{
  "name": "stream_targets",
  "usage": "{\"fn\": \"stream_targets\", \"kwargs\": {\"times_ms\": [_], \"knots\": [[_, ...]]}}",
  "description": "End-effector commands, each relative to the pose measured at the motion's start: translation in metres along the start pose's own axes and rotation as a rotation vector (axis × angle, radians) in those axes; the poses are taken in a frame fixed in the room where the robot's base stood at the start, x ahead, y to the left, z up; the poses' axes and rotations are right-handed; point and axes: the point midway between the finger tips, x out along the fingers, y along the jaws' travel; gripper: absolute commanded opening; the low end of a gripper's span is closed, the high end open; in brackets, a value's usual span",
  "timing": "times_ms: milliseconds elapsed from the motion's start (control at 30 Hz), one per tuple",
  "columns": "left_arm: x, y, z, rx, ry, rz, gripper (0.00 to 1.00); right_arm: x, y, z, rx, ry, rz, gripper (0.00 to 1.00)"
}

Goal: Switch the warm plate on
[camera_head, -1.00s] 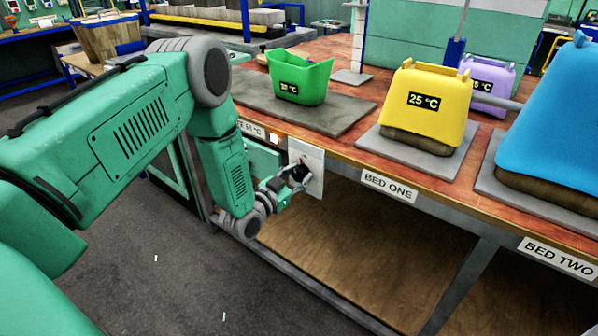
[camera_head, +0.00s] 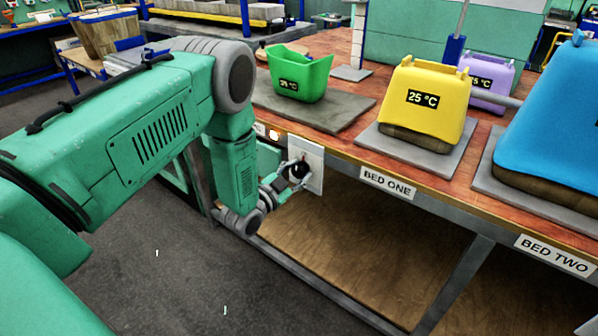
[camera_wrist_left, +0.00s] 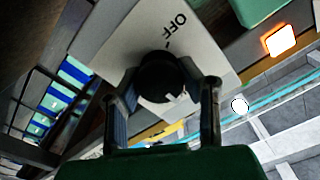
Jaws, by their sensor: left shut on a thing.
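A pale switch plate (camera_head: 315,158) with a round black knob (camera_head: 299,171) is fixed to the front of the bench, left of the BED ONE label. My left gripper (camera_head: 292,166) is at the knob. In the left wrist view, its two fingers (camera_wrist_left: 168,88) are closed around the sides of the knob (camera_wrist_left: 160,75). The word OFF shows on the switch plate (camera_wrist_left: 120,45) beside the knob. A grey plate (camera_head: 345,114) lies on the bench above, with a green bin (camera_head: 300,77) on it. My right gripper is not in view.
A lit lamp (camera_head: 274,134) glows left of the switch; my arm covers most of a label beside it. A yellow cover (camera_head: 430,105) and a blue cover (camera_head: 560,125) stand on slabs to the right. The bench edge runs just above the switch.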

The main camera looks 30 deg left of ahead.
Motion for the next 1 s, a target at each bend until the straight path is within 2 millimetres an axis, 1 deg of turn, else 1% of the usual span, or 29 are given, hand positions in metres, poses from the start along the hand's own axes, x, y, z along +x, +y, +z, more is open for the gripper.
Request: {"fn": "stream_targets", "kwargs": {"times_ms": [33, 100, 133, 167, 200, 500, 633, 767, 1000], "knots": [[-0.005, 0.004, 0.006, -0.002, -0.018, 0.010, 0.04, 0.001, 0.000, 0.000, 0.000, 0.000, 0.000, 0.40], [-0.005, 0.004, 0.006, -0.002, -0.018, 0.010, 0.04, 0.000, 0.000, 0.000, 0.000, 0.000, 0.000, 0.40], [-0.005, 0.004, 0.006, -0.002, -0.018, 0.010, 0.40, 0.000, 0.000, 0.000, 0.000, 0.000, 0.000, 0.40], [-0.005, 0.004, 0.006, -0.002, -0.018, 0.010, 0.50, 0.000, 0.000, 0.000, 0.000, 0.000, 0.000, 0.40], [-0.004, 0.004, 0.006, -0.002, -0.016, 0.009, 0.57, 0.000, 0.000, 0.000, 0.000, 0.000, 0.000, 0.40], [-0.003, 0.002, 0.002, -0.002, -0.006, 0.004, 0.57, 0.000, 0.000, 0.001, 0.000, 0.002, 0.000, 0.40], [-0.012, 0.001, 0.002, -0.002, -0.006, 0.004, 0.57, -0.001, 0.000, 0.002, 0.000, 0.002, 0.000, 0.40], [-0.035, 0.002, 0.003, -0.003, -0.009, 0.005, 0.57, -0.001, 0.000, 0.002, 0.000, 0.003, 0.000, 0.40], [-0.087, 0.002, 0.005, -0.004, -0.013, 0.006, 0.57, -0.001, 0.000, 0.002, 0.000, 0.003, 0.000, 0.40]]}}
